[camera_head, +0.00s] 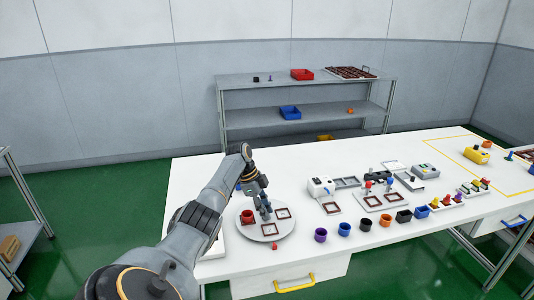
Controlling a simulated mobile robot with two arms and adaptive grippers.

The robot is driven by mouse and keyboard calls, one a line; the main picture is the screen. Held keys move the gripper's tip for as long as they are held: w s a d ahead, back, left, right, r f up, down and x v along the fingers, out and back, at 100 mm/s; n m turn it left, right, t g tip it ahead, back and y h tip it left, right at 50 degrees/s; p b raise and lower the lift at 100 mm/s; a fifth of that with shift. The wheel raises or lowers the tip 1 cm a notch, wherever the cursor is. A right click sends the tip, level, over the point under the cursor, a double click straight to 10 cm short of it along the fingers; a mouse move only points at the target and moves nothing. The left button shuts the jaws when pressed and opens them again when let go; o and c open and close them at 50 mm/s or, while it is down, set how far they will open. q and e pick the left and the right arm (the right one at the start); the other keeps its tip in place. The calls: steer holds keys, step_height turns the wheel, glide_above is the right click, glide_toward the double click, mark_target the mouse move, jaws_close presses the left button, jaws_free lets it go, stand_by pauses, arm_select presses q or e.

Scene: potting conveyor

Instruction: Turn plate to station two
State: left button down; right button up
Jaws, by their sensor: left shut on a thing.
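The round light grey plate (270,237) lies flat on the white table at its front left. My left gripper (265,212) comes down over the middle of the plate. It is shut on a part of the plate there, and its fingers hide most of that part. My right gripper is not in view.
Several coloured pots stand in a row right of the plate, from purple (320,235) to blue (422,212). Behind them are a white device (321,187) and a fixture board (381,201). A small red piece (275,246) lies at the plate's front edge.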

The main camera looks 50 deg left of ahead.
arm_select(q)
steer(key=c, duration=1.1)
jaws_free()
steer(key=v, duration=1.2)
